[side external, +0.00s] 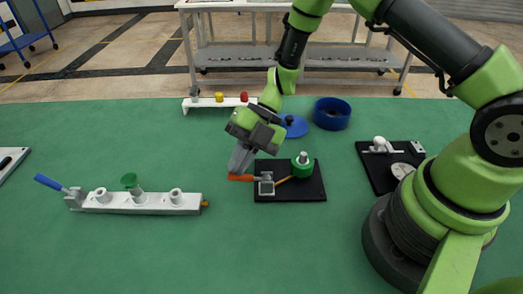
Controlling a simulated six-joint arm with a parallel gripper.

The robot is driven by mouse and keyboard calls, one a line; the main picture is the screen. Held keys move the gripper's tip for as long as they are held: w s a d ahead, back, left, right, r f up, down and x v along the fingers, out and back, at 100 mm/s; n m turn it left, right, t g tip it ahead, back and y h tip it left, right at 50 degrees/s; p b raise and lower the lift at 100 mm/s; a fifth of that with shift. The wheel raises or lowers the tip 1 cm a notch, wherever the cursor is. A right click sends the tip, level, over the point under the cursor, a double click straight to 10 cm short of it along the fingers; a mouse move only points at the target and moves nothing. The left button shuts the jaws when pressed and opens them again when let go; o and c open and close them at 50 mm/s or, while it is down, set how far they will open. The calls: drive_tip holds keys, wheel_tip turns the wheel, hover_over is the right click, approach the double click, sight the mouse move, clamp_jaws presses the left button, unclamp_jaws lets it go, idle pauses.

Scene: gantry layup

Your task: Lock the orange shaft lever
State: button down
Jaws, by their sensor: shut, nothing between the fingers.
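The orange shaft lever (240,178) is a short orange handle. It sticks out to the left from a grey clamp block (266,187) on a black base plate (289,192). A tan shaft (285,180) runs from the clamp to a green cylinder (302,168) with a light knob on top. My gripper (236,172) is shut and empty, pointing down with its fingertips at the orange lever. I cannot tell whether the fingertips touch the lever. The gripper hides part of the area behind the lever.
Right is another black plate (378,183) with a white-knobbed device. A blue bowl (331,113) and blue lid (293,127) stand behind. The front of the green table (230,255) is clear.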

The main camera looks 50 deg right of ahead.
idle(0.3)
drive_tip(key=shift+s+d+r, duration=0.1)
drive_tip(key=shift+s+d, duration=0.45)
drive_tip(key=r, duration=0.4)
drive_tip(key=shift+s+a+r, duration=0.2)
drive_tip(key=shift+a+r, duration=0.05)
drive_tip(key=shift+r, duration=0.05)
drive_tip(key=w+d+r, duration=0.3)
drive_tip(key=d+r, duration=0.1)
drive_tip(key=r, duration=0.3)
drive_tip(key=shift+w+r, duration=0.35)
